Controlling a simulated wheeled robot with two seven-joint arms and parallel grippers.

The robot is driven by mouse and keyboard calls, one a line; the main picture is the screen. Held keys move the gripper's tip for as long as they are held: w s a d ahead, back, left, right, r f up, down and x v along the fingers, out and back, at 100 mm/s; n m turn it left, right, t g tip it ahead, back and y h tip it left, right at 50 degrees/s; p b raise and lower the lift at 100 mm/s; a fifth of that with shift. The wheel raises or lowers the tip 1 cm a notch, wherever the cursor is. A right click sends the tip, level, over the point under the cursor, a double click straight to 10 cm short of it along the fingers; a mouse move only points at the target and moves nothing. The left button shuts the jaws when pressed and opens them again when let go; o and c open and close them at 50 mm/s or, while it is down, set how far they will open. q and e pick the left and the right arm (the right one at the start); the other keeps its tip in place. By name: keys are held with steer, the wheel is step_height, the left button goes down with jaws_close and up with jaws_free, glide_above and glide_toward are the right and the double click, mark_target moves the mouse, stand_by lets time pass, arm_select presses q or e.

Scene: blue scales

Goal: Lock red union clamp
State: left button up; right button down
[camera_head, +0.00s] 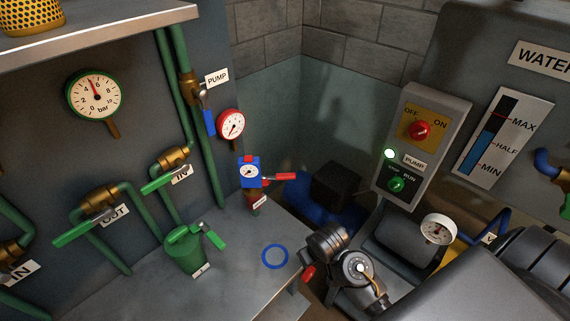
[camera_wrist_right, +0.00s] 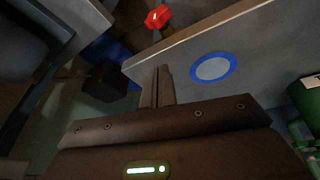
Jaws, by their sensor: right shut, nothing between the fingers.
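A red-handled lever (camera_head: 281,177) sticks out to the right of the blue body. In the right wrist view my right gripper (camera_wrist_right: 157,72) is shut and empty, its fingers together, apart from the clamp. In the head view my right wrist is at the lower middle, right of the bench; its fingertips cannot be made out. My left gripper is not in view.
A blue ring (camera_head: 275,257) lies on the bench (camera_head: 235,285). A red knob (camera_head: 308,273) shows just past the bench edge, also in the wrist view (camera_wrist_right: 158,17). A green bucket-shaped fitting (camera_head: 185,252) stands left. A black box (camera_head: 336,185) lies behind. A pump panel (camera_head: 435,120) stands right.

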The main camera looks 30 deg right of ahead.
steer(key=w+d+r+m, duration=0.1)
steer(key=w+d+r, duration=0.15)
steer(key=w, duration=0.65)
step_height(320, 180, up, 17)
steer(key=m, duration=0.4)
glide_above(279, 179)
steer(key=w+d, duration=0.3)
steer(key=d, duration=0.1)
step_height(279, 179, down, 10)
steer(key=s+p, duration=0.1)
steer(key=p, duration=0.5)
steer(key=shift+a+r+h, duration=0.15)
steer(key=shift+a+h, duration=0.15)
steer(key=shift+a, duration=0.05)
